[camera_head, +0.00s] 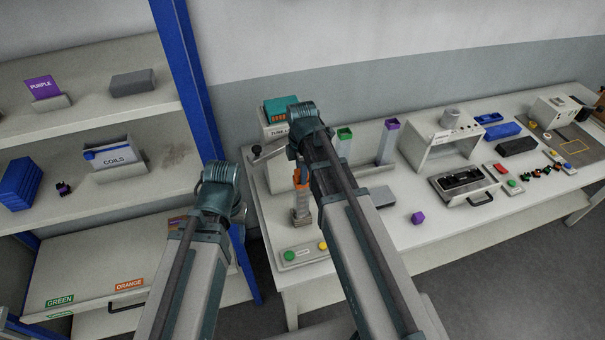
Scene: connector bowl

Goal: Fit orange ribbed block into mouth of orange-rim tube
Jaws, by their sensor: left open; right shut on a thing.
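The orange-rim tube (302,213) stands upright on the workbench, a grey tube with an orange top. Just above its rim is a small orange piece (297,174), which looks like the orange ribbed block. My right gripper (297,161) is over the tube, mostly hidden behind my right arm, and shut on that block. I cannot tell whether the block is inside the mouth or only touching it. My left gripper (239,212) is open and empty, left of the tube in front of the shelf, partly hidden by its arm.
A green-rim tube (344,145) and a purple-rim tube (387,142) stand behind to the right. A purple block (417,218) lies on the bench (385,235). A panel with buttons (304,254) sits in front of the orange-rim tube. Shelves (130,197) stand at left.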

